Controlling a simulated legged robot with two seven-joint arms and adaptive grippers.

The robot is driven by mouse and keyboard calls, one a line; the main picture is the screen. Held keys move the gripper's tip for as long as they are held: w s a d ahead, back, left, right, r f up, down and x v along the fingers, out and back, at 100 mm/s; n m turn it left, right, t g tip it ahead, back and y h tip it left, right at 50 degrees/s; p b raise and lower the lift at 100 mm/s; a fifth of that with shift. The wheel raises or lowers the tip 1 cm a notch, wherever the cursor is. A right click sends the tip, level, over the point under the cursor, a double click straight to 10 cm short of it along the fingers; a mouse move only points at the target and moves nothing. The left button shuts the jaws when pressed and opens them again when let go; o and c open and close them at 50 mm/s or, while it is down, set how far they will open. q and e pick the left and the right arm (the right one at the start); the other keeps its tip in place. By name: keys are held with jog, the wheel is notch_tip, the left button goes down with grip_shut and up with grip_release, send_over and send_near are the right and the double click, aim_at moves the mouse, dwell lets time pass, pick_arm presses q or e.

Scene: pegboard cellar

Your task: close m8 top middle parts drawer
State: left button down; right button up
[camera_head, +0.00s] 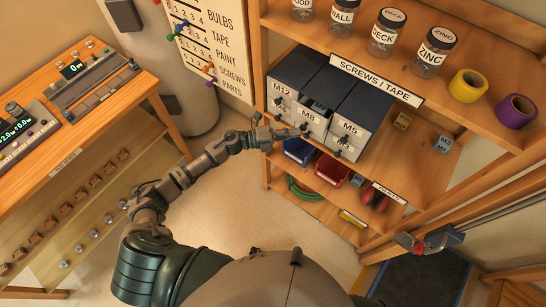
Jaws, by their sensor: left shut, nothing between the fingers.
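The parts cabinet (361,101) stands on the shelf, with dark sides and pale drawer fronts marked M12, M8 and M5. The M8 drawer (309,117) is the middle one of the top row. It stands out from the cabinet, and part of its inside shows behind its front. The M12 drawer (282,92) is on its left and the M5 drawer (350,129) on its right. My left gripper (300,131) is shut and empty, with its tips at the lower part of the M8 front. I cannot tell whether they touch. My right gripper is not in view.
Labelled jars (434,53) and tape rolls (467,86) stand on the shelf above. Blue (299,150) and red (331,169) bins sit on the shelf below. A wooden bench (150,83) with instruments is at left. Open floor (235,205) lies between.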

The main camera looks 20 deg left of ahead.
aim_at(305, 122)
pick_arm(q)
jog(key=w, duration=0.1)
jog(key=w+d, duration=0.1)
jog(key=w+b, duration=0.1)
jog(key=w, duration=0.1)
jog(key=shift+d, duration=0.25)
jog(key=shift+a+r, duration=0.15)
jog(key=shift+r, duration=0.1)
